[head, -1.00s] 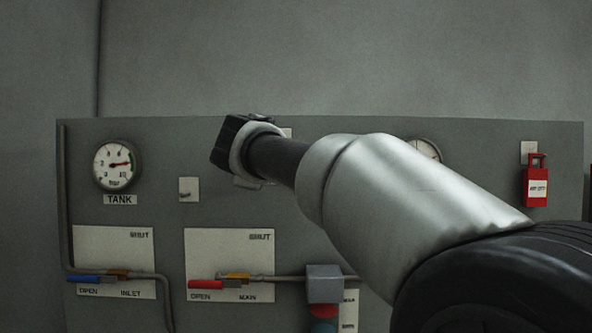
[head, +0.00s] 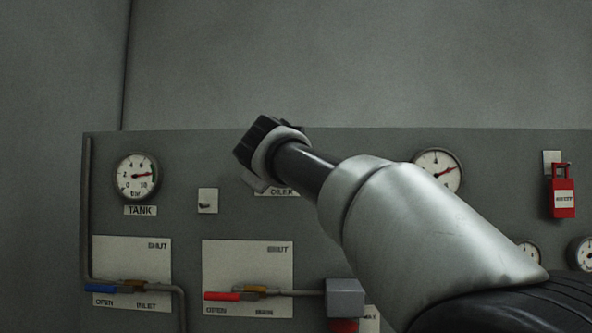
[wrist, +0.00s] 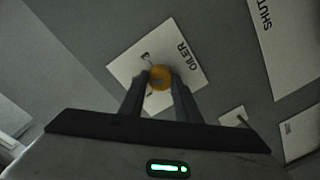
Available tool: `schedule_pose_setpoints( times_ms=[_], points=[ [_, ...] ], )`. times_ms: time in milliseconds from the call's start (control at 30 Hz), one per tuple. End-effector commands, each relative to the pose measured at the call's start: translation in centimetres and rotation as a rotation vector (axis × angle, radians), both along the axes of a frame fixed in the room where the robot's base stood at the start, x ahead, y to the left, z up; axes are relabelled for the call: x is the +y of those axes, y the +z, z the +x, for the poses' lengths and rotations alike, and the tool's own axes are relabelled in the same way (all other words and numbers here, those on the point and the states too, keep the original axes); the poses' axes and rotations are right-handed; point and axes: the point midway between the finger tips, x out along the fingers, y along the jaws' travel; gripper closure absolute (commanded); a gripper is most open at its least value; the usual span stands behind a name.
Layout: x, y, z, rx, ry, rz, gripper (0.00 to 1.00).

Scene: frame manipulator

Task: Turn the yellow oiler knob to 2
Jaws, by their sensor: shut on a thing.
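The yellow oiler knob (wrist: 160,77) sits on a white plate (wrist: 126,69) lettered OILER in the wrist view. A small numeral that looks like 3 shows on the plate beside the knob; other marks are hidden or too small to read. My gripper (wrist: 161,88) is shut on the knob, one dark finger on each side. In the head view my gripper (head: 262,147) is at the panel and hides the knob. Only part of the OILER label (head: 283,192) shows below it. Which number the knob points to cannot be told.
The grey panel (head: 185,155) carries a TANK gauge (head: 136,176), another gauge (head: 438,168) and a red lock (head: 563,192). Below are a blue-handled INLET valve (head: 101,288) and a red-handled MAIN valve (head: 221,296). A small switch plate (head: 207,201) is left of my gripper.

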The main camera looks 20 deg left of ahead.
Motion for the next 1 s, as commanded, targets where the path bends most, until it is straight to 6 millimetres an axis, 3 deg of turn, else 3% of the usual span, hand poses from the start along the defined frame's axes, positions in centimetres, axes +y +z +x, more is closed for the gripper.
schedule_pose_setpoints(
  times_ms=[333,367,467,800,1000],
  points=[
    [0.0,-0.1,0.0,0.002,-0.002,0.002,0.93],
    [0.0,-0.1,0.0,0.002,-0.002,0.002,0.67],
    [0.0,0.0,0.0,0.001,-0.001,0.001,0.52],
    [-0.1,0.0,-0.3,0.000,0.000,0.001,0.52],
    [-0.7,0.0,-3.0,-0.002,0.003,0.003,0.52]
  ],
)
